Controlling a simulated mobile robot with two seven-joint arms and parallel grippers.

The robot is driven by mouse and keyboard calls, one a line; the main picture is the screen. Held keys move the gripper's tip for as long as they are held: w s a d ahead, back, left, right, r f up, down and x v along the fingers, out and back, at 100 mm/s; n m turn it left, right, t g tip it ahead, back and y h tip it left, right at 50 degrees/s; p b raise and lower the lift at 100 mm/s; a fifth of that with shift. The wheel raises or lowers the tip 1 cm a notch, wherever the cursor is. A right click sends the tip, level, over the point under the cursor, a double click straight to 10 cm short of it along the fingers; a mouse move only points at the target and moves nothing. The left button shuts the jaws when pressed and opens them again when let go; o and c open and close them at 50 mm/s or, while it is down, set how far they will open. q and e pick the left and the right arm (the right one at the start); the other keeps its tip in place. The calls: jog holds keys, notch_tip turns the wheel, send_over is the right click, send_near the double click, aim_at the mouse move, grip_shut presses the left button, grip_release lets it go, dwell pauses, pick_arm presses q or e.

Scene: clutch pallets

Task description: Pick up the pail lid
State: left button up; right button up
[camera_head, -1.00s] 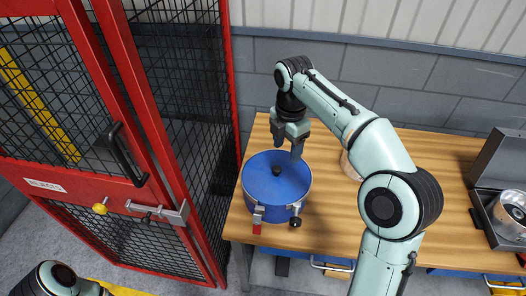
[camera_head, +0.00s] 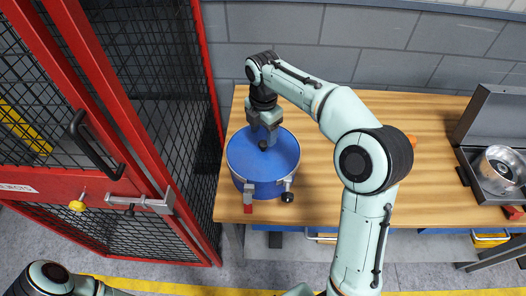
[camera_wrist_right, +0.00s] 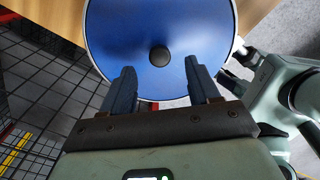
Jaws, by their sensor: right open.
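The blue pail lid (camera_head: 248,160) lies flat on the blue pail (camera_head: 264,188), with a dark round knob (camera_head: 263,146) at its middle. The pail stands on the left part of the wooden table. My right gripper (camera_head: 265,132) is over the lid, close to the knob. In the right wrist view the lid (camera_wrist_right: 120,40) fills the upper middle, and the knob (camera_wrist_right: 159,58) shows just beyond and between the two open fingers of the right gripper (camera_wrist_right: 162,85). Nothing is held. My left gripper is not seen; only part of my left arm shows at the lower left.
A red mesh cage door (camera_head: 100,203) stands left of the wooden table (camera_head: 440,113). Clamps (camera_head: 288,184) sit on the pail's front. A grey case (camera_head: 490,135) with a metal pot (camera_head: 500,167) lies at the right. The table between is mostly clear beneath my right arm.

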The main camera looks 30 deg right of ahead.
aim_at(264, 142)
notch_tip(264, 142, down, 4)
jog(key=shift+d+f, duration=0.1)
jog(key=shift+d, duration=0.05)
grip_shut()
jog(key=shift+r, duration=0.25)
